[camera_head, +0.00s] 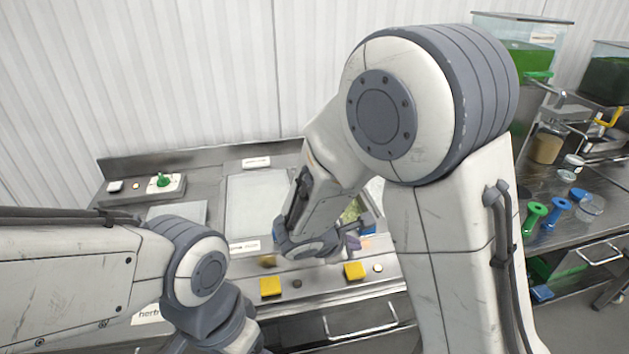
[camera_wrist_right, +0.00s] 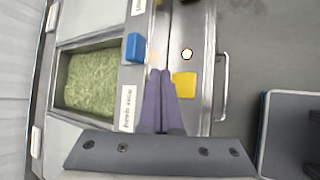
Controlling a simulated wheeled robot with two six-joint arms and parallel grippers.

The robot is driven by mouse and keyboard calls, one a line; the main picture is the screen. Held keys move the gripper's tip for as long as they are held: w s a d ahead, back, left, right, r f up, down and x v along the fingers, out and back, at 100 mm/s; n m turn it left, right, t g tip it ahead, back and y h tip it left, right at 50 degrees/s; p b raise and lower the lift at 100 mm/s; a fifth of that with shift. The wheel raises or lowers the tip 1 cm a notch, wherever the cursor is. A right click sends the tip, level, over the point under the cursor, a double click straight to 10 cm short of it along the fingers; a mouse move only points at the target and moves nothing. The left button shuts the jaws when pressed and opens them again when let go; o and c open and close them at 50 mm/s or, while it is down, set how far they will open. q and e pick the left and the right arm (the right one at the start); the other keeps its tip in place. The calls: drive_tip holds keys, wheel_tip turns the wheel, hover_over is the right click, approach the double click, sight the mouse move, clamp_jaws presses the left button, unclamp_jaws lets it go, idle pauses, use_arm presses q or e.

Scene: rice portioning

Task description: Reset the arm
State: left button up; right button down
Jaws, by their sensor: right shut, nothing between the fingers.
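My right arm (camera_head: 455,230) fills the middle and right of the head view and bends down over the steel counter. Its gripper (camera_head: 352,243) is small and partly hidden there, above the counter's front part. In the right wrist view the two purple fingers of the gripper (camera_wrist_right: 160,72) lie together, shut and empty. They are above the counter's front strip, beside a yellow block (camera_wrist_right: 184,85). My left arm (camera_head: 90,265) comes in from the left, and its gripper is out of the picture.
A bin of green food (camera_wrist_right: 92,82) is sunk in the counter, with a blue block (camera_wrist_right: 135,47) at its edge. Yellow blocks (camera_head: 270,286) (camera_head: 355,271) sit along the front. A side table (camera_head: 560,185) at right holds green and blue tools and containers.

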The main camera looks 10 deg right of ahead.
drive_tip(key=s+a+r+m+g+y, duration=0.2)
drive_tip(key=s+a+m+y, duration=0.2)
drive_tip(key=s, duration=0.7)
drive_tip(key=s+a+r+m+g+y, duration=0.3)
drive_tip(key=s+a, duration=0.6)
drive_tip(key=s, duration=0.3)
drive_tip(key=shift+r+m+g+y, duration=0.25)
drive_tip(key=shift+m+y, duration=0.35)
drive_tip(key=shift+m, duration=0.6)
drive_tip(key=shift+d+f, duration=0.1)
